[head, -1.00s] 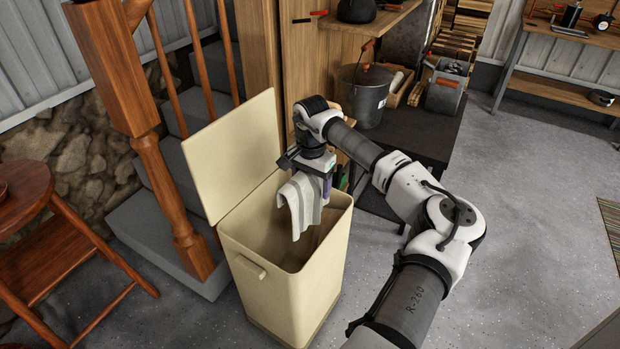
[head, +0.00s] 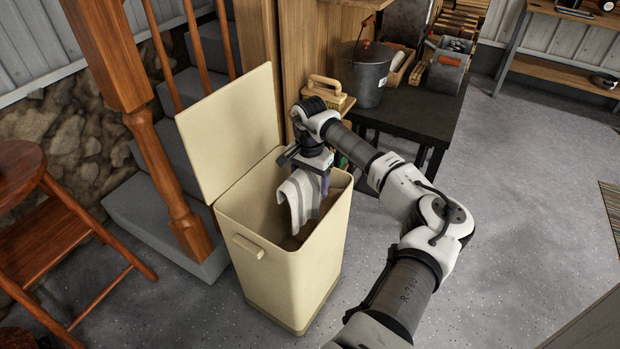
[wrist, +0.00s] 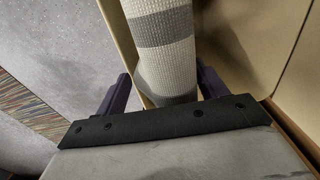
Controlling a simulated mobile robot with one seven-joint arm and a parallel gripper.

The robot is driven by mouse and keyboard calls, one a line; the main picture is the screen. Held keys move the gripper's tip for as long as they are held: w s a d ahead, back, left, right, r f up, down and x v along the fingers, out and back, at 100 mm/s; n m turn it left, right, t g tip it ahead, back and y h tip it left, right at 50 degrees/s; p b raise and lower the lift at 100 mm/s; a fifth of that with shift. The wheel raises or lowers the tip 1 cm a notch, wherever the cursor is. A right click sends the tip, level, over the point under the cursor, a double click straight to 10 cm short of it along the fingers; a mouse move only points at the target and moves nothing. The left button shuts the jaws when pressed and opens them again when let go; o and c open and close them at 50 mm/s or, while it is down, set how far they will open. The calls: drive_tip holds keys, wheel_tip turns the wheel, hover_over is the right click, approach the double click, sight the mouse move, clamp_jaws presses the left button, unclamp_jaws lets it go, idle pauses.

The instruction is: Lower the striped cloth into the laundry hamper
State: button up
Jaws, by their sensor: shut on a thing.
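The striped cloth (head: 299,198) is off-white with grey bands and hangs from my gripper (head: 312,170). Its lower part is inside the open mouth of the cream laundry hamper (head: 283,268). My gripper points down over the opening, about at rim height. The hamper's lid (head: 228,132) stands open at the back left. The hamper's floor and the cloth's lowest end are partly hidden by the front walls.
A wooden stair post (head: 165,180) and stone-walled stairs stand left of the hamper. A wooden stool (head: 45,235) is at far left. A black table (head: 425,105) with a metal bucket (head: 368,78) stands behind my arm.

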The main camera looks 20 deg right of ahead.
drive_tip(key=o, duration=1.1)
drive_tip(key=shift+r, duration=0.1)
wheel_tip(320, 180, up, 14)
drive_tip(key=shift+f+b, duration=0.15)
drive_tip(key=shift+b, duration=0.8)
drive_tip(key=shift+f, duration=0.1)
